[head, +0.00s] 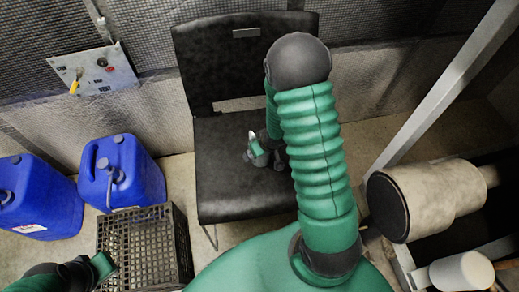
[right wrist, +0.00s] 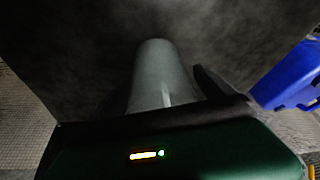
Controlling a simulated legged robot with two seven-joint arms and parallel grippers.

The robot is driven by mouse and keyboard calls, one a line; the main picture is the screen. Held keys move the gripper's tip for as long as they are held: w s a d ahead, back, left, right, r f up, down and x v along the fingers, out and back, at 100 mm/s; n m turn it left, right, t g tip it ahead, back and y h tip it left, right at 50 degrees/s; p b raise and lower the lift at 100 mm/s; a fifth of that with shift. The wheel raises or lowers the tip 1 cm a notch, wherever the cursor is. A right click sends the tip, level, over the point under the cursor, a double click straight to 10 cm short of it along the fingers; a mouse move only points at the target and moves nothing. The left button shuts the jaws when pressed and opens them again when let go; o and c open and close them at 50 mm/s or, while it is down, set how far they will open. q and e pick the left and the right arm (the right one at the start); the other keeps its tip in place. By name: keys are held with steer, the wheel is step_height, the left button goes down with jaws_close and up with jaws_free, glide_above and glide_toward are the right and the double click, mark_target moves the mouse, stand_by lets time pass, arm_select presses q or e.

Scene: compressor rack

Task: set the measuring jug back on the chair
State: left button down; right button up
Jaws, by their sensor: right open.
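The black chair (head: 235,188) stands in the middle of the head view, its backrest against the wall. My right gripper (head: 258,155) is low over the seat and open. The measuring jug (right wrist: 160,75), a grey, dull cylinder, shows in the right wrist view against the dark seat, with a dark finger (right wrist: 211,84) beside it. Whether the jug touches the finger or rests fully on the seat I cannot tell. In the head view my arm and gripper hide most of it. My left gripper (head: 103,266) is at the lower left by the crate; its jaws are unclear.
Two blue canisters (head: 122,170) (head: 38,197) and a dark plastic crate (head: 140,245) stand on the floor left of the chair. A beige cylinder (head: 435,198) and a slanted metal post (head: 440,85) are at the right. A switch panel (head: 92,70) is on the wall.

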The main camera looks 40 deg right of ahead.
steer(key=p+v, duration=0.4)
steer(key=v, duration=0.6)
steer(key=shift+r+p, duration=0.2)
steer(key=shift+p, duration=0.2)
steer(key=shift+a+r, duration=0.15)
steer(key=shift+r, duration=0.2)
steer(key=s+a+r+n+g, duration=0.15)
steer(key=a+r, duration=0.25)
steer(key=a, duration=0.4)
steer(key=s+a+r+n, duration=0.1)
steer(key=s+a+r, duration=0.1)
steer(key=a+r, duration=0.4)
step_height(320, 180, up, 21)
steer(key=p, duration=2.2)
steer(key=shift+a+y, duration=0.35)
steer(key=shift+y, duration=0.05)
steer(key=shift+f+m, duration=0.1)
steer(key=shift+m, duration=0.15)
